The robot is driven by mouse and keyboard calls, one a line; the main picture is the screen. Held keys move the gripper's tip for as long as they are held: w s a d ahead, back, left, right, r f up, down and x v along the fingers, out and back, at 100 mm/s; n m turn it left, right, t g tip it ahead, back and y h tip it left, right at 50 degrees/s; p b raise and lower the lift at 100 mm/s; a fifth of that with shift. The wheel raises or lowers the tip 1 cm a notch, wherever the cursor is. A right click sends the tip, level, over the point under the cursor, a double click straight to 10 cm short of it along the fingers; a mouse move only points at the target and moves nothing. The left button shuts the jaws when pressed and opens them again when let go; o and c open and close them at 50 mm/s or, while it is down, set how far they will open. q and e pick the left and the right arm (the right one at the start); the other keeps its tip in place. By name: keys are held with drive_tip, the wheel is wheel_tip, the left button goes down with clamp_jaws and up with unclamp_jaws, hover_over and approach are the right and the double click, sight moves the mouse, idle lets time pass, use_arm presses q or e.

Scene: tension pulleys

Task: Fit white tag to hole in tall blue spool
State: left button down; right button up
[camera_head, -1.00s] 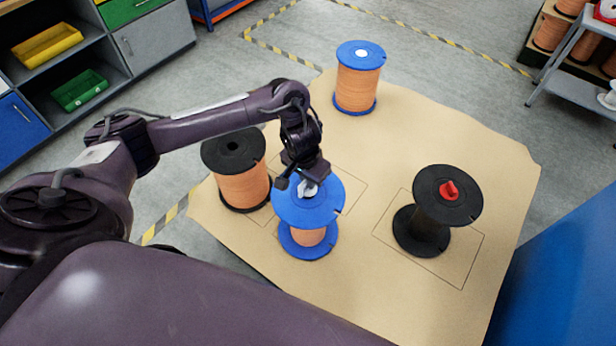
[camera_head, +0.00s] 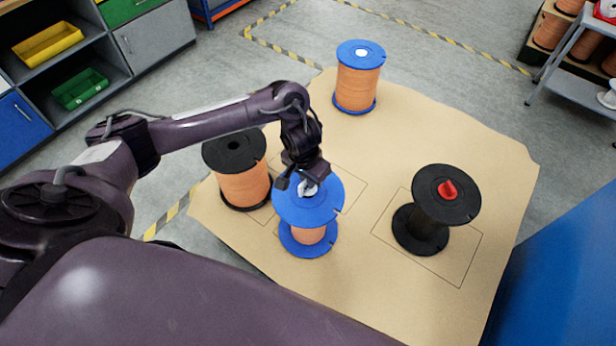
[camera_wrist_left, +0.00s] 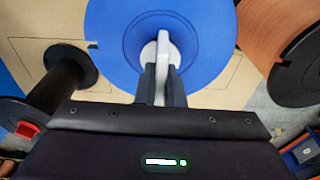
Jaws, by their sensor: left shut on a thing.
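The white tag (camera_head: 307,188) is in my left gripper (camera_head: 306,183), which is shut on it over the top flange of the near blue spool (camera_head: 308,210). In the left wrist view the white tag (camera_wrist_left: 161,50) stands between the fingers (camera_wrist_left: 160,80) at the middle of the blue flange (camera_wrist_left: 112,45). The tag's lower end meets the hub area; I cannot tell how deep it sits, as the tag and fingers hide the hole. Another blue spool (camera_head: 358,80) stands at the back with a white spot at its top centre. My right gripper is not in view.
A black spool with orange winding (camera_head: 240,175) stands close to the left of the near blue spool. A bare black spool with a red tag (camera_head: 447,189) stands at right. The tan board (camera_head: 420,125) is clear between the back and right spools.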

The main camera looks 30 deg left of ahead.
use_arm(q)
drive_tip(key=shift+f, duration=0.1)
drive_tip(key=shift+f+b, duration=0.45)
drive_tip(key=shift+f, duration=0.55)
drive_tip(key=shift+s+f, duration=0.1)
drive_tip(key=c, duration=1.5)
unclamp_jaws()
drive_tip(key=shift+o, duration=0.2)
